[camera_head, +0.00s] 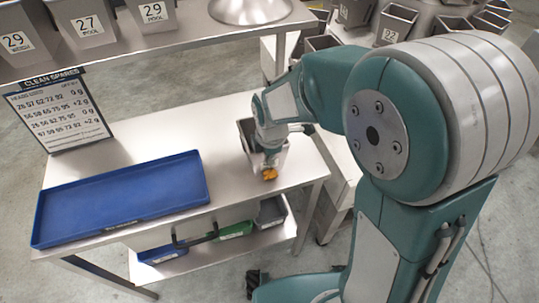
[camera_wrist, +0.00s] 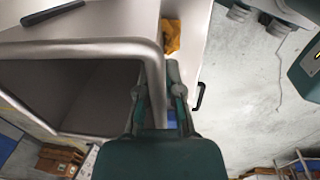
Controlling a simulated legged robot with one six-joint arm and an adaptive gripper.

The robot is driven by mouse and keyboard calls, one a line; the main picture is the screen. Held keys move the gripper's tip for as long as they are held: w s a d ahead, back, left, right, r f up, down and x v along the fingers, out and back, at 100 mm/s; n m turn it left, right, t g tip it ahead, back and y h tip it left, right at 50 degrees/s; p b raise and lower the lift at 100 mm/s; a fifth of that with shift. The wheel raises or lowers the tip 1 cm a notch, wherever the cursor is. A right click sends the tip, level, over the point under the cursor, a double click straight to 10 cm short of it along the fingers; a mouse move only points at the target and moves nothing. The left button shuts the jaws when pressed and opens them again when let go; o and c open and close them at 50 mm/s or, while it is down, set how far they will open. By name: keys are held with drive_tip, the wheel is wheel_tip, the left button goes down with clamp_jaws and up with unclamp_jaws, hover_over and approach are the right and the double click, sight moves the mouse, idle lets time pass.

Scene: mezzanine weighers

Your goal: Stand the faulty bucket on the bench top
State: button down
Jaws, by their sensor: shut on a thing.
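A grey metal bucket (camera_head: 246,138) is upright at the right part of the bench top (camera_head: 195,120), mostly hidden behind my gripper in the head view. I cannot tell whether its base touches the bench or hangs slightly above. My gripper (camera_head: 267,150) is shut on one wall of it. In the wrist view the bucket (camera_wrist: 90,48) fills the left, with its open mouth towards the camera. The fingers of my gripper (camera_wrist: 160,90) straddle its right-hand rim. A small orange thing (camera_head: 269,174) shows at the bucket's lower front, and in the wrist view (camera_wrist: 172,36) just beyond the rim.
A blue tray (camera_head: 125,195) lies on the bench's left part, with a CLEAN SPARES board (camera_head: 58,112) behind it. A raised shelf (camera_head: 150,45) holds numbered buckets and a metal bowl (camera_head: 250,10). Small bins (camera_head: 235,230) sit on the shelf below. The bench between tray and bucket is clear.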

drive_tip(key=shift+a, duration=0.1)
drive_tip(key=shift+d, duration=0.2)
drive_tip(key=c, duration=0.8)
unclamp_jaws()
drive_tip(key=shift+d, duration=0.2)
drive_tip(key=shift+a, duration=0.2)
